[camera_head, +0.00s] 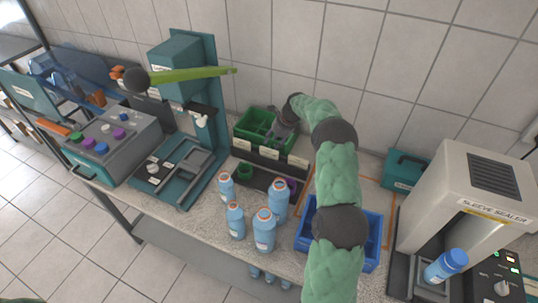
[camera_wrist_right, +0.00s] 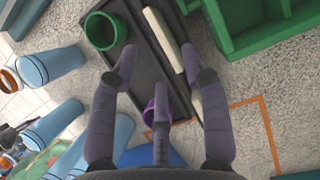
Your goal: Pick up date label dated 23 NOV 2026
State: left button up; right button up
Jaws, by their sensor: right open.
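Pale date labels stand in a row on a dark holder in front of the green bin in the head view: a left one (camera_head: 242,145), a middle one (camera_head: 269,153) and a right one (camera_head: 298,161). Their print is too small to read, so I cannot tell which is dated 23 NOV 2026. My right gripper (camera_head: 283,122) is over the green bin and label row, pointing down. In the wrist view its open, empty fingers (camera_wrist_right: 157,62) spread above the dark holder, with a long cream strip (camera_wrist_right: 163,40) between the two far fingertips. My left gripper is out of view.
A green divided bin (camera_head: 250,122) stands behind the labels. Several blue bottles (camera_head: 264,230) stand in front. A green ring (camera_wrist_right: 102,31) and a purple ring (camera_wrist_right: 152,112) sit in the dark tray. A blue crate (camera_head: 372,240) and the sleeve sealer (camera_head: 470,190) are to the right.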

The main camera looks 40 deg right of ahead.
aim_at(269, 149)
jog(key=shift+x, duration=1.1)
jog(key=shift+b+x, duration=0.3)
jog(key=shift+x, duration=2.25)
jog(key=shift+s+f, duration=0.15)
jog(key=shift+c, duration=0.2)
grip_shut()
